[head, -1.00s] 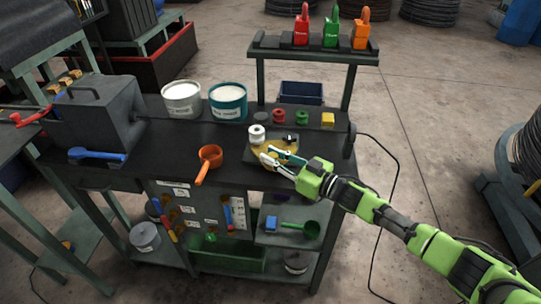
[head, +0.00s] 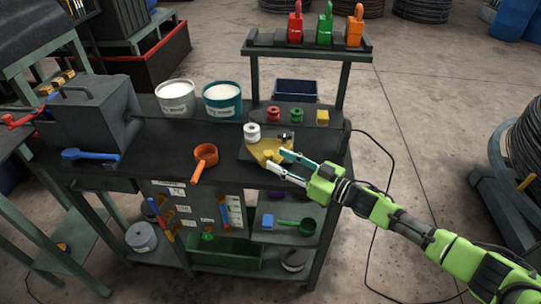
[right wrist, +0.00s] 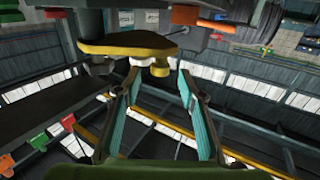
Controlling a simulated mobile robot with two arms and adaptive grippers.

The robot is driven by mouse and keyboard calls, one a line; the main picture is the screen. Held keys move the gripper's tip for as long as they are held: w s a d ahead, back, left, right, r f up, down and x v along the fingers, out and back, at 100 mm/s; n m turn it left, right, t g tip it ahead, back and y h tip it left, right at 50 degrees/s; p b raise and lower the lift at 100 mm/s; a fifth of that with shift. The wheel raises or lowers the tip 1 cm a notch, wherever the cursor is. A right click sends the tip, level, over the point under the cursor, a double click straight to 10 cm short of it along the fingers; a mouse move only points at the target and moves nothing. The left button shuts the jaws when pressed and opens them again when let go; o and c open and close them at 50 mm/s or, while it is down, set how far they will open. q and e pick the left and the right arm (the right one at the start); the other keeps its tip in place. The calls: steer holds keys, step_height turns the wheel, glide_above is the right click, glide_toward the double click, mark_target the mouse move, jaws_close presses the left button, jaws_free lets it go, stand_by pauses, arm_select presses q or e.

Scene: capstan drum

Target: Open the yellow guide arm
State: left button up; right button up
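The yellow guide arm (head: 262,151) lies on a dark base plate (head: 246,152) at the right part of the bench, in front of a white spool-like drum (head: 252,133). My right gripper (head: 278,160) is open at its right front edge, its fingers pointing left toward it. In the right wrist view the yellow piece (right wrist: 125,46) shows above the fingertips, with a small yellow knob (right wrist: 160,69) near the gap between the open fingers (right wrist: 160,78). I cannot tell whether the fingers touch it. My left gripper is not in view.
Red (head: 273,114) and green (head: 296,115) spools and a yellow block (head: 322,117) stand behind. An orange ladle (head: 205,154) lies left of the plate. Bench space between ladle and plate is clear.

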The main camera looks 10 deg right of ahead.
steer(key=v, duration=0.7)
steer(key=shift+s+d+r, duration=0.1)
steer(key=shift+s, duration=0.05)
steer(key=shift+c, duration=0.4)
